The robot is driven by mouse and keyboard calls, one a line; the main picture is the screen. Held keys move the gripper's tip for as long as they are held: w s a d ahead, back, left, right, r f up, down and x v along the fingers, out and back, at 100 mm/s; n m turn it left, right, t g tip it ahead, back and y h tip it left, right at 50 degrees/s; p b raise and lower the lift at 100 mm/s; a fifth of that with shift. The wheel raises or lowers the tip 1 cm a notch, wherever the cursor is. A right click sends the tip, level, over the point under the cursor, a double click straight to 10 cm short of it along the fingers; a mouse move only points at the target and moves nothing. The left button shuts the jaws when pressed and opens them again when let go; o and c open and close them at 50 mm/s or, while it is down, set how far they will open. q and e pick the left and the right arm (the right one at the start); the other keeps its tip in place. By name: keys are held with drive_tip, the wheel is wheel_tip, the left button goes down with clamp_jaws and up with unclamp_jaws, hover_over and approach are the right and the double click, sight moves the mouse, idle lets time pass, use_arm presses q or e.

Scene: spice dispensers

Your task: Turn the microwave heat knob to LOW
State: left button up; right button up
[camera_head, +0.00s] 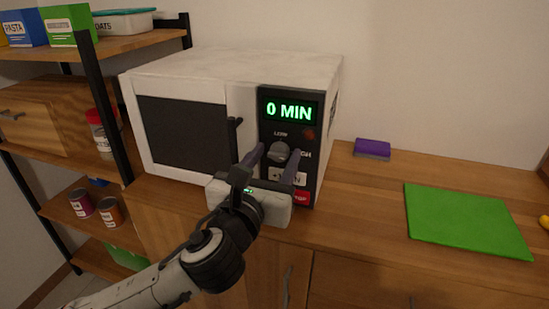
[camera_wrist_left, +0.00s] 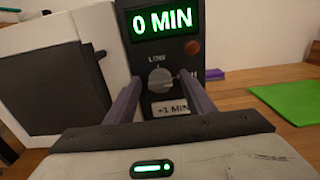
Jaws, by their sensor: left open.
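The white microwave (camera_head: 190,66) stands on the wooden counter with its door shut. Its black panel shows "0 MIN" in green (camera_head: 289,110). The grey heat knob (camera_head: 278,152) sits below the display, with a LOW label above it and a partly hidden label at its right. In the left wrist view the knob (camera_wrist_left: 160,78) shows a pale mark, but its exact setting is hard to read. My left gripper (camera_head: 272,154) is open, its two purple fingers on either side of the knob, apparently not closed on it. A "+1 MIN" button (camera_wrist_left: 172,108) is below the knob. My right gripper is not in view.
The door handle (camera_head: 235,135) is just left of the left finger. A red button (camera_head: 301,197) is low on the panel. A purple sponge (camera_head: 372,149) and a green board (camera_head: 465,220) lie to the right. Shelves stand at the left.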

use_arm(q)
drive_tip(key=c, duration=1.1)
drive_tip(key=shift+o, duration=0.2)
